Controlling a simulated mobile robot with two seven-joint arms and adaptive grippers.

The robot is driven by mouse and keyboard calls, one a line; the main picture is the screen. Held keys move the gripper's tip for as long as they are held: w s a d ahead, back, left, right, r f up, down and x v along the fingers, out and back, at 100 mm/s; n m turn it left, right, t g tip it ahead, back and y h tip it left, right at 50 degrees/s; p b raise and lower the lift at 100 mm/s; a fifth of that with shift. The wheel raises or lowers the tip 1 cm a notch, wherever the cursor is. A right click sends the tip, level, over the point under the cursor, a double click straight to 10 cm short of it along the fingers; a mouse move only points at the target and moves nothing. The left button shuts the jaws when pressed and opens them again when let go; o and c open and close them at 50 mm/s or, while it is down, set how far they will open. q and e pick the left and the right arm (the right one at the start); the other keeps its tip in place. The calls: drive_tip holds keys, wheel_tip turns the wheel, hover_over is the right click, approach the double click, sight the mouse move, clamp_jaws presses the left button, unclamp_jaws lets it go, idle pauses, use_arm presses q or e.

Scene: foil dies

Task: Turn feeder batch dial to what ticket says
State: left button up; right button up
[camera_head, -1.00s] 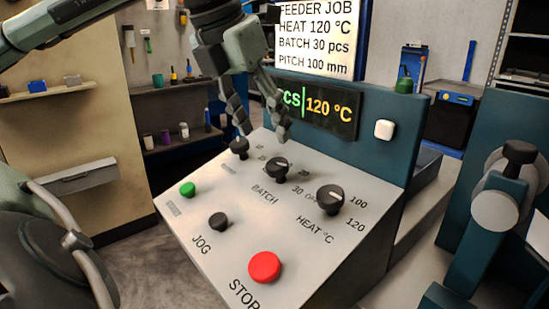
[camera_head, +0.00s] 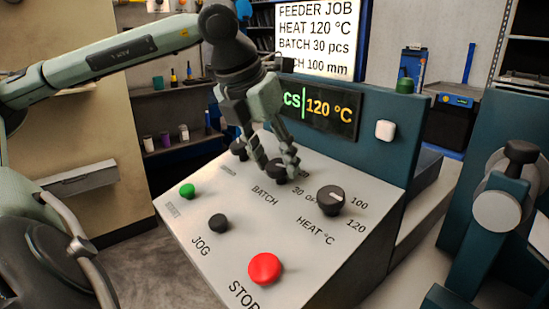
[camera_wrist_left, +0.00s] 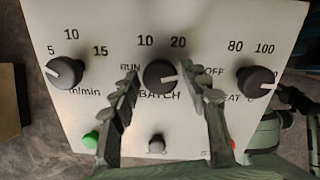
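The batch dial (camera_head: 279,171) is a black knob in the middle of the sloped panel; it also shows in the left wrist view (camera_wrist_left: 160,75). Its white mark points to the right there. 10 and 20 show above it; the 30 shows in the head view, to its right. My left gripper (camera_head: 275,165) is over the dial, fingers pointing down. In the left wrist view its open fingers (camera_wrist_left: 170,90) stand either side of the dial, with gaps visible. The ticket (camera_head: 318,30) reads HEAT 120 °C, BATCH 30 pcs; the PITCH line is partly covered.
The heat dial (camera_head: 330,199) is close right of the batch dial; the m/min dial (camera_wrist_left: 66,72) is left. A red stop button (camera_head: 265,268), green button (camera_head: 187,190) and jog knob (camera_head: 218,222) are nearer. The display (camera_head: 325,108) rises behind.

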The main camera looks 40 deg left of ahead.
use_arm(q)
drive_tip(key=c, duration=0.7)
drive_tip(key=shift+c, duration=0.3)
drive_tip(key=shift+f+m+b, duration=0.1)
drive_tip(key=shift+m+b, duration=0.3)
drive_tip(key=shift+m, duration=1.2)
use_arm(e)
drive_tip(key=shift+w+d+r, duration=0.1)
drive_tip(key=shift+w+r, duration=0.05)
drive_tip(key=shift+r, duration=1.05)
use_arm(q)
drive_tip(key=o, duration=1.1)
drive_tip(key=shift+o, duration=0.2)
drive_tip(key=shift+r, duration=0.2)
use_arm(e)
drive_tip(key=shift+f, duration=0.1)
use_arm(q)
drive_tip(key=v, duration=1.2)
